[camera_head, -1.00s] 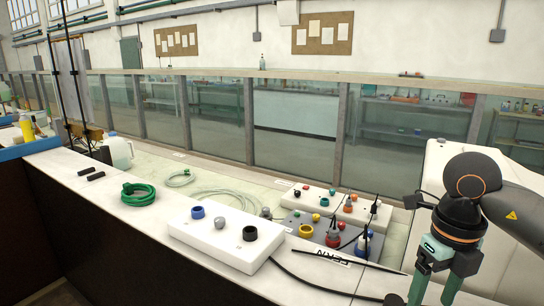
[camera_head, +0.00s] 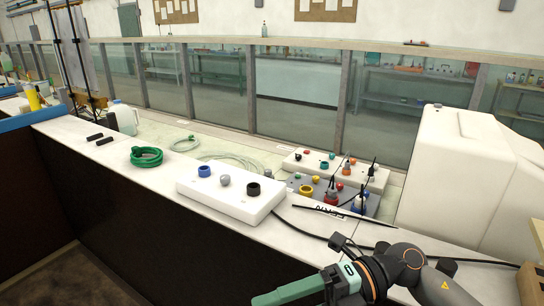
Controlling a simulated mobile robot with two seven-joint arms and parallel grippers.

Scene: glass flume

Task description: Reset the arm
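My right gripper (camera_head: 290,292) is at the bottom of the view, below the front edge of the bench and seen from the side. One long green finger points left. The other finger is not clearly seen, so I cannot tell how far the fingers are apart. No held object is visible. My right arm (camera_head: 425,278) comes in from the lower right and lies low and bent. My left gripper and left arm are not in view.
A white box (camera_head: 232,193) with three round sockets sits on the bench. Behind it are other connector boxes (camera_head: 327,194). A green hose coil (camera_head: 146,157) lies left. A large white tank (camera_head: 455,180) stands right. A black cable (camera_head: 410,252) runs along the bench toward the right.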

